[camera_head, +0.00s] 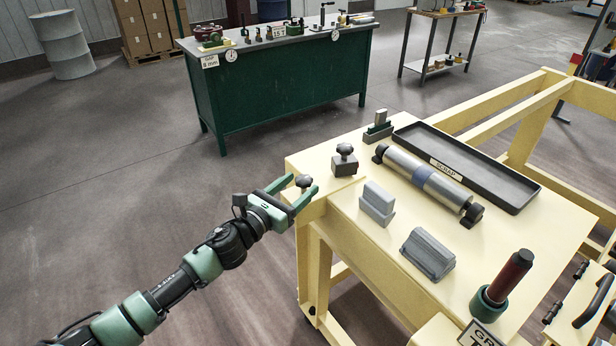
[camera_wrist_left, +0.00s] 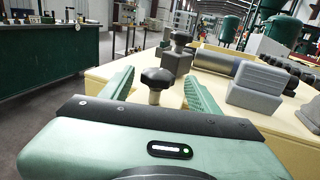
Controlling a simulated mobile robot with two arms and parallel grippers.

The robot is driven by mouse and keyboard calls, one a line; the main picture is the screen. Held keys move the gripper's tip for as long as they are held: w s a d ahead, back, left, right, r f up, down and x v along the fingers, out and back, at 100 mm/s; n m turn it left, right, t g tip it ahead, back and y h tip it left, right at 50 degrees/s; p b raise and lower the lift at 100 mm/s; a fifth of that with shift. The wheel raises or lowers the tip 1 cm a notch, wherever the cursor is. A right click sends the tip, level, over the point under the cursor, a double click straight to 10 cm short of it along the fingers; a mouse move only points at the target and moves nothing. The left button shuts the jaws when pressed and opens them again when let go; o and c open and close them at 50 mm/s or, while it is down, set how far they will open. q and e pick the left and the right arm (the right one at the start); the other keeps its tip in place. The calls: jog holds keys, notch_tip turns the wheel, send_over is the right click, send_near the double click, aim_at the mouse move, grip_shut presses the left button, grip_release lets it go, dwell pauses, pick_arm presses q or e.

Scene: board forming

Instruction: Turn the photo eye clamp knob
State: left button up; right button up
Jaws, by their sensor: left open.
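A dark lobed knob (camera_head: 304,181) on a short pale stem is at the near left edge of the cream table. My left gripper (camera_head: 301,189) is open, with its green fingers on either side of this knob. In the left wrist view the knob (camera_wrist_left: 158,77) stands between the spread fingers, with a gap on each side. A second dark knob (camera_head: 345,149) sits on a dark block (camera_head: 344,165) behind it. No label shows which one is the photo eye clamp knob. My right gripper is not in view.
On the cream table (camera_head: 330,222) are grey blocks (camera_head: 377,204) (camera_head: 428,254), a roller (camera_head: 425,178), a black scrap tray (camera_head: 470,165) and a red-handled tool (camera_head: 510,275). A green bench (camera_head: 280,90) stands farther back. Floor is clear left of the table.

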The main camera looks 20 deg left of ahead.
aim_at(299, 187)
pick_arm(q)
jog(key=shift+x, duration=1.15)
jog(key=shift+w+d+f, duration=0.1)
jog(key=shift+w+f, duration=0.05)
jog(key=shift+w, duration=0.45)
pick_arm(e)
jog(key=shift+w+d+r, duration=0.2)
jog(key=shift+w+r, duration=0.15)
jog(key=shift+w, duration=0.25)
pick_arm(q)
jog(key=shift+s, duration=0.1)
grip_shut()
